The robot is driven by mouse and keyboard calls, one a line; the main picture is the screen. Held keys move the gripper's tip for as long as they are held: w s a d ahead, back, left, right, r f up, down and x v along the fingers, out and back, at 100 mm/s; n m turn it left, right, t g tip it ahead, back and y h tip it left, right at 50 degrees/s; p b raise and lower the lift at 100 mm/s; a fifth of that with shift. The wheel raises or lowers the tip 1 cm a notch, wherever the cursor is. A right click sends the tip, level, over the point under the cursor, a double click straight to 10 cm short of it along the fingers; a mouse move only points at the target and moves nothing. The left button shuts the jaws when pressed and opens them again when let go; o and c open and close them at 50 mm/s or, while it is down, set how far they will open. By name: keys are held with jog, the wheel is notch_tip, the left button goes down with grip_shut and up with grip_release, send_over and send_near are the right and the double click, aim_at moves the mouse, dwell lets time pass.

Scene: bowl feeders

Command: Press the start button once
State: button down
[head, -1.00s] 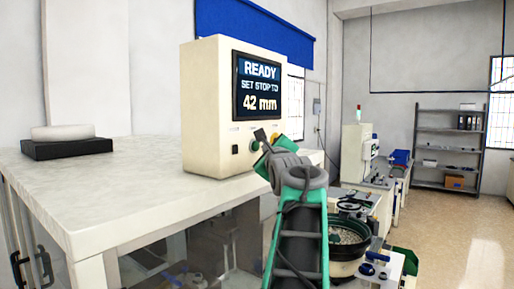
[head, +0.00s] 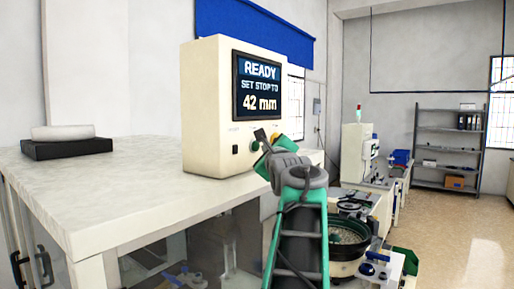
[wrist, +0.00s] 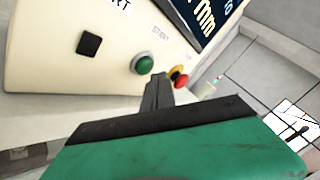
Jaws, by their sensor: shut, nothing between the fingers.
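The cream control box (head: 205,110) stands on the bench, its screen (head: 260,88) reading "READY SET STOP TO 42 mm". The round green button (wrist: 145,64) is on its front face, under lettering that appears to read "START". It also shows in the head view (head: 255,146), partly beside my gripper (head: 263,139). In the wrist view my gripper (wrist: 158,79) is shut and empty, its tips just right of and below the green button. I cannot tell whether they touch the panel. A red knob with a yellow base (wrist: 180,77) is close right of the tips.
A black square control (wrist: 89,44) is left of the green button. A black block with a white roll-like piece (head: 66,145) lies at the bench's left. A bowl feeder (head: 348,237) stands low at right. Open floor (head: 480,225) lies farther right.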

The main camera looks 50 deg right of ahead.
jog(key=shift+w, duration=0.1)
dwell(0.4)
jog(key=shift+w, duration=0.35)
